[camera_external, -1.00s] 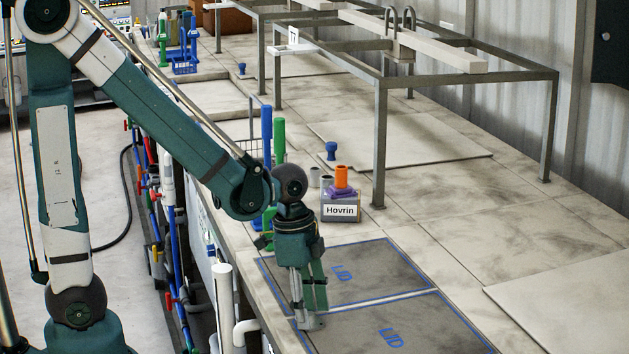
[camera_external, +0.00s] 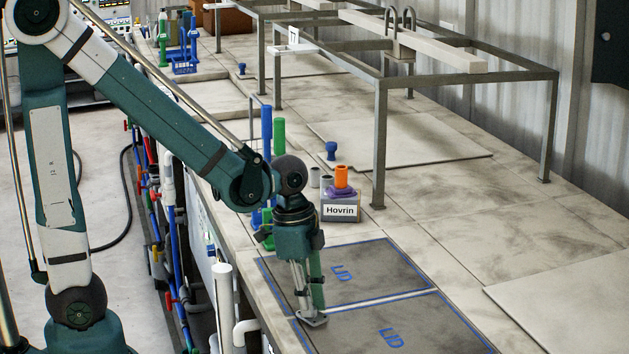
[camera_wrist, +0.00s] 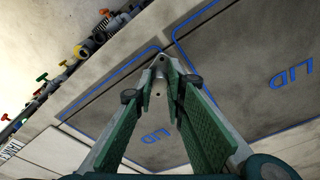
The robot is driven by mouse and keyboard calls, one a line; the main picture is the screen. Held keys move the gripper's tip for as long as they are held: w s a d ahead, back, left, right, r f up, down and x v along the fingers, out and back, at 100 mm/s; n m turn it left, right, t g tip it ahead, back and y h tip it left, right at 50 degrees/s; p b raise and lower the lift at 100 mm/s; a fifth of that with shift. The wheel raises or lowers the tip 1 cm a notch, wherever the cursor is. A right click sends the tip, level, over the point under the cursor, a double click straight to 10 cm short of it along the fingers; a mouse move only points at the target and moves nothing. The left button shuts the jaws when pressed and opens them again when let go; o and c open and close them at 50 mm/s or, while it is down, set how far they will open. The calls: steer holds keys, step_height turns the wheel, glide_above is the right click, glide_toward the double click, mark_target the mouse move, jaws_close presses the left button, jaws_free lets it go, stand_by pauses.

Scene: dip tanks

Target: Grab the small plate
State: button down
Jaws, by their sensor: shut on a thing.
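The small plate is a little grey metal piece with holes; it shows at the tips of my gripper in the external view (camera_external: 313,320) and in the wrist view (camera_wrist: 160,62). My gripper (camera_external: 308,308) points down over the dark lid panels near the bench's front edge. Its green-padded fingers come together at the plate in the wrist view (camera_wrist: 161,80) and are shut on it. The fingertips hide part of the plate. I cannot tell whether the plate touches the lid surface.
Two dark lid panels outlined in blue, one marked LID (camera_external: 342,273), lie under my gripper. A box labelled Hovrin (camera_external: 340,211) stands behind, beside a metal frame (camera_external: 378,150). Pipes and valves (camera_external: 165,250) run along the bench front.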

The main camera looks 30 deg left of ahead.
steer(key=shift+r, duration=4.1)
